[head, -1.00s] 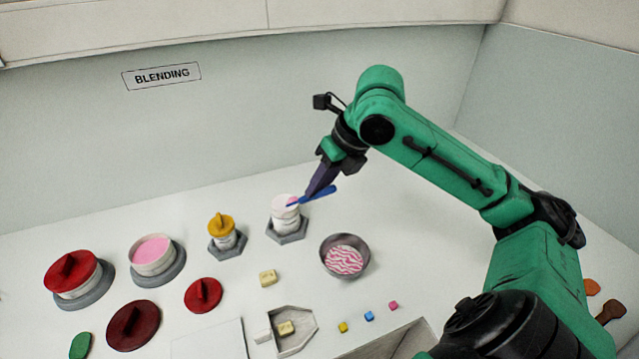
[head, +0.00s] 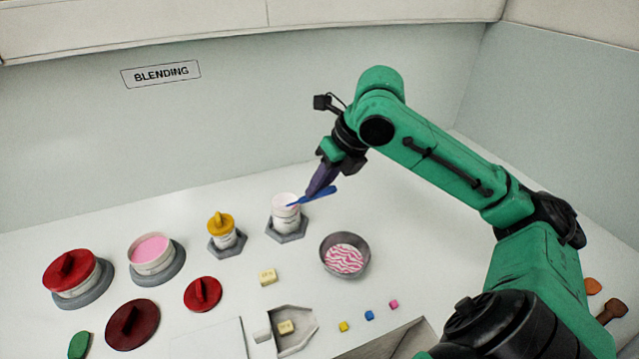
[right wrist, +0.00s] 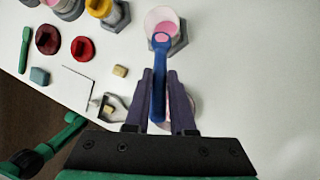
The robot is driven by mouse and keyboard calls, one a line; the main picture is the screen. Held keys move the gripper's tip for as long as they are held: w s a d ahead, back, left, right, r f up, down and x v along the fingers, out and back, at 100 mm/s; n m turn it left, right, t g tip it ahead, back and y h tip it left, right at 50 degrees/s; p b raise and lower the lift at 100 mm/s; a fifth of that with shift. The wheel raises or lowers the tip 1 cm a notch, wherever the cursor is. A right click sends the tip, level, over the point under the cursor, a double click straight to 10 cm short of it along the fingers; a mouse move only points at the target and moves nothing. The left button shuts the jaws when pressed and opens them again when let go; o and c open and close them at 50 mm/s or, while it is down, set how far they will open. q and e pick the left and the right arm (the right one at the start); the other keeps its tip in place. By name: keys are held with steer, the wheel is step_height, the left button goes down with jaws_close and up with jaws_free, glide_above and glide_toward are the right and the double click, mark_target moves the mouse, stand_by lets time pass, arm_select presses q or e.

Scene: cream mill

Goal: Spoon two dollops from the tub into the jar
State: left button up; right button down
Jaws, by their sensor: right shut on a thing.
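The jar (head: 286,222) is white and stands open in a grey six-sided holder, with pink inside in the right wrist view (right wrist: 152,18). An open tub (head: 152,267) of pink cream stands on a grey base further left. My right gripper (head: 312,196) is shut on the handle of a blue spoon (head: 323,192). The spoon's head (right wrist: 161,37) is over the jar's mouth. Pink shows within its rim, but I cannot tell whether that is a dollop or the jar's contents behind. My left gripper is not in view.
A red-lidded tub (head: 75,283) and a yellow-lidded jar (head: 224,238) stand at left. A grey bowl (head: 329,268) with pink-striped contents is near the jar. Red lids (head: 203,295), a tray (head: 305,322) and small blocks (head: 268,277) lie in front. The back right is clear.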

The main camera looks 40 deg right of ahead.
steer(key=shift+f, duration=0.1)
stand_by(0.5)
steer(key=shift+s+d+b, duration=0.1)
steer(key=shift+s+b, duration=0.2)
steer(key=shift+b, duration=0.2)
step_height(320, 180, up, 6)
steer(key=p, duration=0.6)
stand_by(1.0)
